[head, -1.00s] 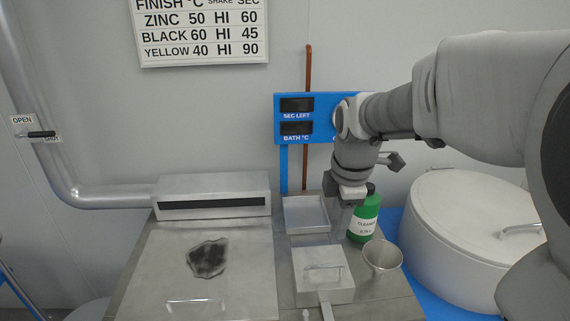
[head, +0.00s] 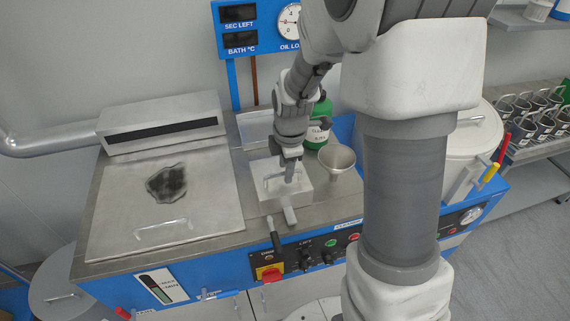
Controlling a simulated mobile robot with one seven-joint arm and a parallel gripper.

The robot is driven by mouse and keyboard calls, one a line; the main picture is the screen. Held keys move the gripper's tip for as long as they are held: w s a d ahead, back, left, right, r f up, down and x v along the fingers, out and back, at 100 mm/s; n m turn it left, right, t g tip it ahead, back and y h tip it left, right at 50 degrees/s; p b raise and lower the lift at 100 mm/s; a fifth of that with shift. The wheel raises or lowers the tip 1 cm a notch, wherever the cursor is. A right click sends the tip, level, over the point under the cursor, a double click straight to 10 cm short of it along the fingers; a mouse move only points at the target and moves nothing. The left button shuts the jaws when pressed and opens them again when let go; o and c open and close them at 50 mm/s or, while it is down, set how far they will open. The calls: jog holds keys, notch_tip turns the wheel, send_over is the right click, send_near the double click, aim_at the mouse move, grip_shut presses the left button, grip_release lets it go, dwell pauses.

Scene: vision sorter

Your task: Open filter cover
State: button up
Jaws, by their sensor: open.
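The filter cover (head: 270,200) is a small pale square lid with a thin wire handle (head: 272,180) on top. It lies flat on the metal bench top, in front of a shallow open tray (head: 256,128). My gripper (head: 289,178) points down over the right part of the cover, close to its handle. The jaws are open. The fingers overlap the handle's right end in the picture, so I cannot tell whether they touch it or straddle it.
A funnel (head: 337,160) and a green cleaner bottle (head: 318,132) stand close to the right of my gripper. A large flat lid (head: 120,215) with a dark stain covers the left side. A red switch (head: 270,274) and knobs line the blue front panel.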

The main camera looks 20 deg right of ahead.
grip_shut()
dwell(1.4)
